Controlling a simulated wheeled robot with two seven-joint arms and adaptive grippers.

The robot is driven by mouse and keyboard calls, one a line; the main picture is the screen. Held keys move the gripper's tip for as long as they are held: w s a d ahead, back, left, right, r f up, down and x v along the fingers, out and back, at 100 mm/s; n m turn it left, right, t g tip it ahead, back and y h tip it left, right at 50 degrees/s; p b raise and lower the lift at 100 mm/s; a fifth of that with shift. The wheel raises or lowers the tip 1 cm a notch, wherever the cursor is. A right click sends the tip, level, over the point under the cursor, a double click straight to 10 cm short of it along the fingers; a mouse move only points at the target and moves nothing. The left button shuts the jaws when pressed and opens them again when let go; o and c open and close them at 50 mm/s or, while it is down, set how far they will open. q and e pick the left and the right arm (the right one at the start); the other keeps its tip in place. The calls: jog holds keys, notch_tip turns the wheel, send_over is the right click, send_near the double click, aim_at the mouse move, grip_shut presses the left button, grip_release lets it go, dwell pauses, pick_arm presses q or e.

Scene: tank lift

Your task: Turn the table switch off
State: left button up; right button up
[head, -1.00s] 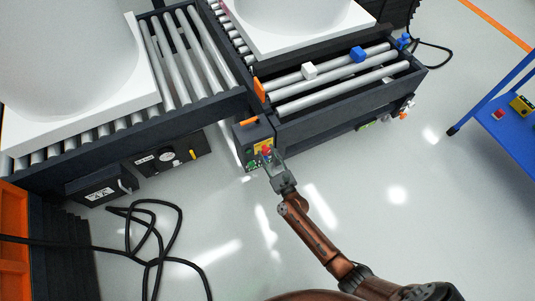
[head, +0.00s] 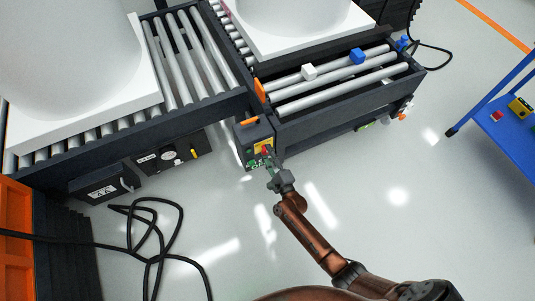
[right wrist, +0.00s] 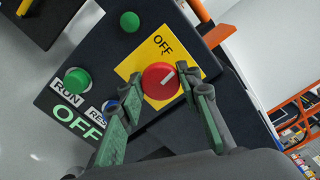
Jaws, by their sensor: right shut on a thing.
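The table switch is a round red knob (right wrist: 158,81) with a white mark, on a yellow plate (right wrist: 133,66) lettered OFF. In the right wrist view the white mark points up and to the right. My right gripper (right wrist: 160,90) is shut on the knob, one finger on each side of it. In the head view the right gripper (head: 270,168) reaches the red knob (head: 266,150) on the dark control box (head: 252,132) from the front. The fingers partly cover the box face there. My left gripper is not in view.
Green buttons (right wrist: 77,80) and a blue button (right wrist: 110,106) sit beside the knob. An orange part (head: 260,89) rises behind the box. Roller tables (head: 340,77) carry white tanks. A black cable (head: 155,232) lies on the floor.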

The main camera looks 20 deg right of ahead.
jog(key=n, duration=0.2)
jog(key=shift+n, duration=0.4)
jog(key=shift+n+p, duration=0.3)
jog(key=shift+n, duration=0.5)
jog(key=shift+f+n, duration=0.15)
jog(key=shift+n, duration=1.05)
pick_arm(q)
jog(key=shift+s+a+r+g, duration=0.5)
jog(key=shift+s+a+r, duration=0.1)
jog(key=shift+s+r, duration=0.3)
pick_arm(e)
jog(key=shift+n, duration=0.3)
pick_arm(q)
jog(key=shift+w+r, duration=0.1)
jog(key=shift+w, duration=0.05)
pick_arm(e)
jog(key=o, duration=0.8)
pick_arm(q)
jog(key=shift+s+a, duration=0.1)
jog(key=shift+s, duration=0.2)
pick_arm(e)
jog(key=o, duration=0.4)
jog(key=shift+c, duration=0.2)
jog(key=shift+s, duration=0.15)
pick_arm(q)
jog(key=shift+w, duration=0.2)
pick_arm(e)
jog(key=s, duration=1.1)
jog(key=shift+s+d, duration=0.2)
jog(key=shift+s, duration=0.2)
